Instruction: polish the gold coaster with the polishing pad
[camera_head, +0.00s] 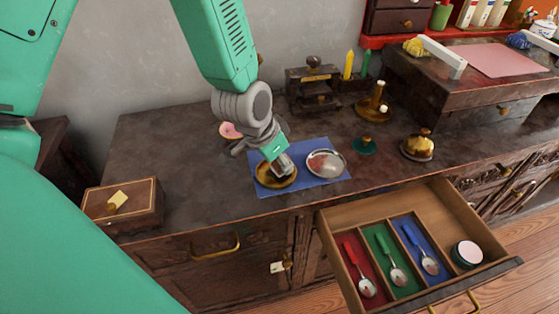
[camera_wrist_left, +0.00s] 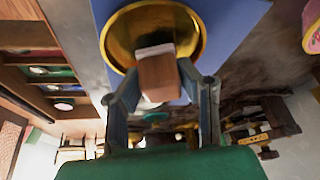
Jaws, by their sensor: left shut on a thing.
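The gold coaster (camera_head: 268,182) lies on the left part of a blue mat (camera_head: 325,184) on the dark counter. It also shows in the left wrist view as a round gold dish (camera_wrist_left: 117,40) with a raised rim. My left gripper (camera_head: 286,168) is over the coaster, shut on the polishing pad (camera_wrist_left: 159,76), a brown block with a pale underside (camera_wrist_left: 154,51). The pad is over or against the coaster's inner face; I cannot tell if it touches. A silver coaster (camera_head: 326,164) lies to the right on the mat. My right gripper is not in view.
An open drawer (camera_head: 445,198) below holds red, green and blue compartments with spoons and a round tin (camera_head: 467,254). A wooden box (camera_head: 122,205) stands at left. A pink-topped round item (camera_head: 231,130), a green dish (camera_head: 364,146) and a food plate (camera_head: 417,149) stand nearby.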

